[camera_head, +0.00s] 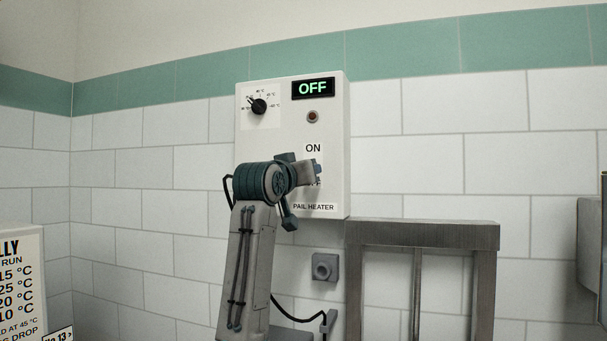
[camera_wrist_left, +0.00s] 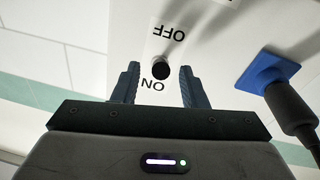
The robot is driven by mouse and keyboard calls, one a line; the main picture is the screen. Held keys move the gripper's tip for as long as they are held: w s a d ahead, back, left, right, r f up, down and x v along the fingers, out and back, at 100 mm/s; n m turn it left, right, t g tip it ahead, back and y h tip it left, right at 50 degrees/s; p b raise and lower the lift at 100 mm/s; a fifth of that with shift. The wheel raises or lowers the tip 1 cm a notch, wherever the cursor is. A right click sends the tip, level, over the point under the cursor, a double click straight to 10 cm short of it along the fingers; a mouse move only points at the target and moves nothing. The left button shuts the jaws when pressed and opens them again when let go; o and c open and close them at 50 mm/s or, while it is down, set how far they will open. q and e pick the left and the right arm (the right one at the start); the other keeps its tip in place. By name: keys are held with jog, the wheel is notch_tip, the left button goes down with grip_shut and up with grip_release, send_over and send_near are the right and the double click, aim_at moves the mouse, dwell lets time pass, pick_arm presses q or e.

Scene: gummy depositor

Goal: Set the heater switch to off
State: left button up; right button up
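The pail heater (camera_head: 330,130) is a white wall box with a display (camera_head: 312,88) reading OFF in green. Its switch has an ON label (camera_head: 313,148) above and a mostly hidden OFF label below. My left gripper (camera_head: 314,172) covers the switch in the head view. In the left wrist view, where the labels are upside down, the black switch knob (camera_wrist_left: 158,72) sits between the open fingers of my left gripper (camera_wrist_left: 159,70), apart from both. The knob lies between the labels, nearer ON in the picture; its tilt is unclear. My right gripper is out of view.
A dial (camera_head: 258,106) and an unlit round lamp (camera_head: 313,117) are higher on the box. A metal frame (camera_head: 430,235) stands right of the box, and a sign (camera_head: 20,280) stands at lower left.

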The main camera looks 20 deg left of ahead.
pick_arm(q)
jog(key=shift+w+f, duration=0.1)
jog(key=shift+f, duration=0.05)
jog(key=s+a+f+b, duration=0.1)
jog(key=s+b, duration=0.3)
jog(key=s, duration=0.6)
jog(key=shift+s, duration=0.35)
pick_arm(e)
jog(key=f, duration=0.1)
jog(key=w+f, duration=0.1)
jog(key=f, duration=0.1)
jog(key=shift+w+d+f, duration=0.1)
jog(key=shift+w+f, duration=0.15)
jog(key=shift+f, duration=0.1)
pick_arm(q)
jog(key=shift+f, duration=0.1)
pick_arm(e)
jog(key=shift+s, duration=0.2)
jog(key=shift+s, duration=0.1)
